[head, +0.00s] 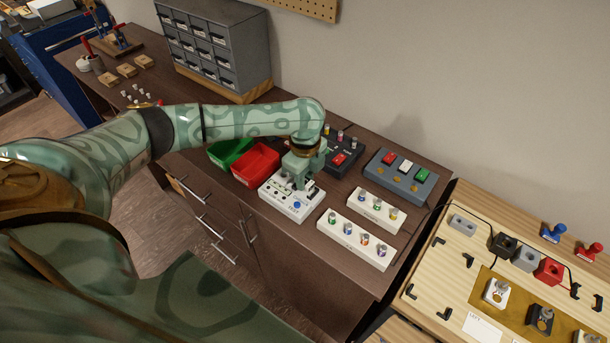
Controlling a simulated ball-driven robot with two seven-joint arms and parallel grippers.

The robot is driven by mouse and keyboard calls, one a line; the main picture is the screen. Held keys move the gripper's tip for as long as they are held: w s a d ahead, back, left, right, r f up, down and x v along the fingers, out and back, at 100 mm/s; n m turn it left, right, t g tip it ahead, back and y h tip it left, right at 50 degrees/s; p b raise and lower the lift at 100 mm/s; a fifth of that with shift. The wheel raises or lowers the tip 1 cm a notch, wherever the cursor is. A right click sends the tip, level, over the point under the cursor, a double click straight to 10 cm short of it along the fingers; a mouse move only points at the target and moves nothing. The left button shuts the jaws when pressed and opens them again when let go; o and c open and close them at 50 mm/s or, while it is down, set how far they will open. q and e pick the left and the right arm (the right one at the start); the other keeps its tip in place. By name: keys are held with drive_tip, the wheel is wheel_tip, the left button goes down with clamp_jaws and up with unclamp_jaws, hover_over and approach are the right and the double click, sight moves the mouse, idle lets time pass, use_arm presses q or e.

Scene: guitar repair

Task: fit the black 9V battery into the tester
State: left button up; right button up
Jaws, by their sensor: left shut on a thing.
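The tester (281,209), a white box with a blue button and small markings on top, sits on the brown bench near its front edge. My left gripper (297,184) points down right over the tester's top. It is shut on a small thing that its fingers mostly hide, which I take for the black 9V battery. I cannot tell whether the battery is in the tester's bay or just above it. My right gripper is not in view.
A red bin (256,166) and a green bin (228,151) stand left of the tester. White racks of small cells (352,241) (375,211) lie to its right. Behind are a grey box with coloured buttons (400,178) and a dark box (335,162). A drawer cabinet (212,43) stands farther back.

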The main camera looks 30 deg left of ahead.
use_arm(q)
drive_tip(key=shift+f, duration=0.9)
drive_tip(key=o, duration=1)
drive_tip(key=shift+c, duration=0.2)
drive_tip(key=shift+f, duration=0.1)
drive_tip(key=shift+c, duration=0.4)
drive_tip(key=shift+o, duration=0.8)
drive_tip(key=shift+s, duration=0.1)
drive_tip(key=shift+c, duration=0.2)
